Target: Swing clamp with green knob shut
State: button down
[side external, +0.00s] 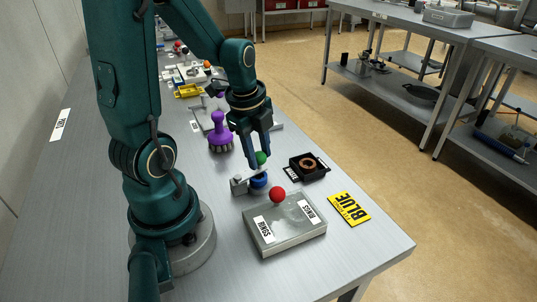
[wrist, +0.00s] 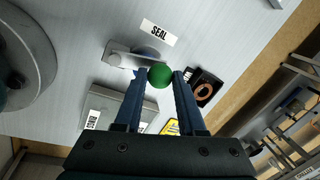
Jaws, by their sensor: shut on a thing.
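The green knob (side external: 261,158) shows between my gripper's fingertips in the side external view. In the wrist view the green knob (wrist: 160,76) sits between the two blue fingers of my gripper (wrist: 161,74), which is shut on it. The clamp's grey metal bracket (side external: 239,185) stands on the table just below, beside a round blue part (side external: 258,181). In the wrist view the grey clamp arm (wrist: 122,58) runs left from the knob. The fingers hide part of the knob, and I cannot tell the clamp's exact angle.
A grey box (side external: 285,228) with a red knob (side external: 278,194) stands in front. A black block with a copper ring (side external: 307,164) is to the right, near a yellow BLUE sign (side external: 349,208). A purple brush (side external: 220,134) stands behind. The table's front right is clear.

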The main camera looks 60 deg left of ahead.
jog(key=shift+w+d+m, duration=0.1)
jog(key=shift+d+m, duration=0.45)
jog(key=shift+m, duration=0.75)
jog(key=c, duration=0.5)
grip_release()
jog(key=r, duration=0.2)
jog(key=s+r, duration=0.1)
jog(key=r, duration=0.2)
jog(key=shift+d, duration=0.15)
